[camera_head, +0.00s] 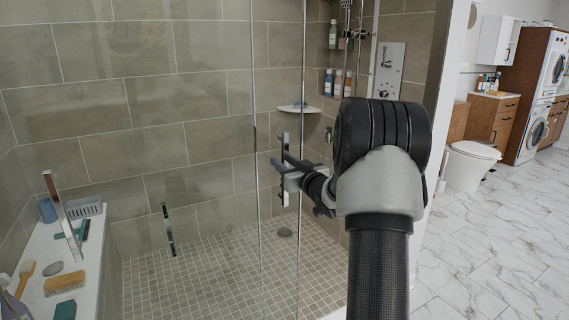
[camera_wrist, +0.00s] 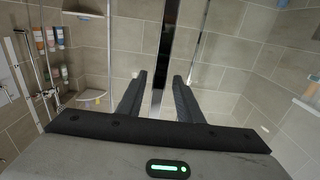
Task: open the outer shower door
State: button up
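The glass shower door (camera_head: 278,90) stands in front of the tiled shower, with thin vertical edges. A chrome vertical handle (camera_head: 285,196) is on the glass beside my gripper (camera_head: 280,160). In the wrist view, my gripper (camera_wrist: 161,76) is open, its two dark fingers apart. A dark, shiny vertical bar (camera_wrist: 170,40), likely this handle, runs through the gap between them. I cannot tell whether it lies between the fingertips or just beyond them. Another chrome handle (camera_head: 168,230) is on the glass to the left. The door looks closed.
A white ledge (camera_head: 88,245) with brushes and a basket (camera_head: 88,207) is at left. Inside are a corner shelf (camera_head: 298,109), bottles (camera_head: 338,83) and a shower panel (camera_head: 388,70). A toilet (camera_head: 468,165) stands at right. The marble floor (camera_head: 490,245) at right is clear.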

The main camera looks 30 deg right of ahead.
jog(key=shift+s, duration=0.1)
jog(key=s+p, duration=0.2)
jog(key=s, duration=1.5)
jog(key=shift+s, duration=0.15)
